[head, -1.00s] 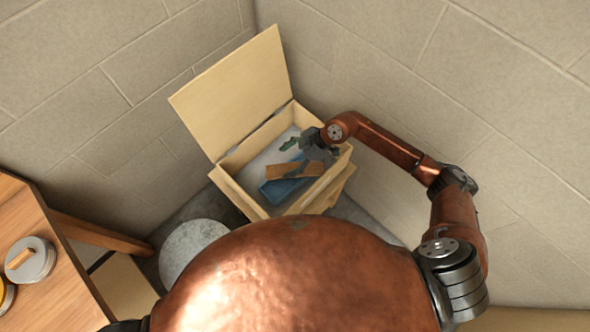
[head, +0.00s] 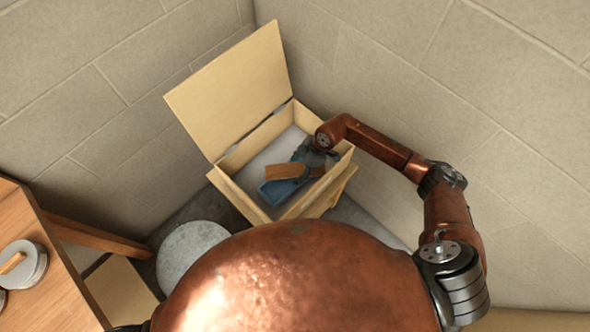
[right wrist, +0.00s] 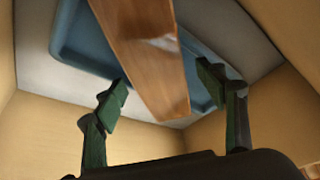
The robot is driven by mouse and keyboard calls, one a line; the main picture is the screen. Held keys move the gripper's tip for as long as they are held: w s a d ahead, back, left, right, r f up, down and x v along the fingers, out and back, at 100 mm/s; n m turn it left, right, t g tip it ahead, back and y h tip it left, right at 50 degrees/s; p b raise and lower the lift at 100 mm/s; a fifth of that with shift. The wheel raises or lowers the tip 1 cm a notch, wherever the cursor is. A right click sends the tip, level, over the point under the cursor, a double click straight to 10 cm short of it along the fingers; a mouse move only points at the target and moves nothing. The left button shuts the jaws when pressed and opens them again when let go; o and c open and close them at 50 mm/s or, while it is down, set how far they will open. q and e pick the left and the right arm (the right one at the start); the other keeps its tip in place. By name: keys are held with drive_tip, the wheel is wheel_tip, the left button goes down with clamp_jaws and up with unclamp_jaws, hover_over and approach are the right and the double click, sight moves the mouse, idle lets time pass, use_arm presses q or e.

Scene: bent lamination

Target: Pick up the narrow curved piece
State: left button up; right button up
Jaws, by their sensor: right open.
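The narrow curved piece (head: 287,172) is a brown wooden strip lying across a blue tray (head: 277,193) inside the open box. In the right wrist view the strip (right wrist: 147,60) runs from the top edge toward the lower middle, with a pale glossy patch on it. My right gripper (head: 311,160) is inside the box at the strip's right end. Its two green fingers (right wrist: 163,82) are apart, one on each side of the strip's near end. My left gripper is not in view.
The pale wooden box (head: 235,190) has its lid (head: 230,92) raised at the left back. Its walls stand close around my right gripper. A round grey top (head: 192,250) stands left of it, and a wooden table (head: 50,285) is at the far left. Block walls form the corner.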

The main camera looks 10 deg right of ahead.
sight(297, 169)
drive_tip(key=shift+r, duration=0.1)
drive_tip(key=shift+c, duration=0.4)
drive_tip(key=c, duration=1.3)
drive_tip(key=shift+c, duration=0.2)
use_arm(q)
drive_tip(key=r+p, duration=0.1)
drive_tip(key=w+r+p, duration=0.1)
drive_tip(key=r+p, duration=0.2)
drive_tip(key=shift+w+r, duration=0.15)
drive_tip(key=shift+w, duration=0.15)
use_arm(e)
wheel_tip(297, 169, up, 18)
drive_tip(key=shift+r, duration=0.1)
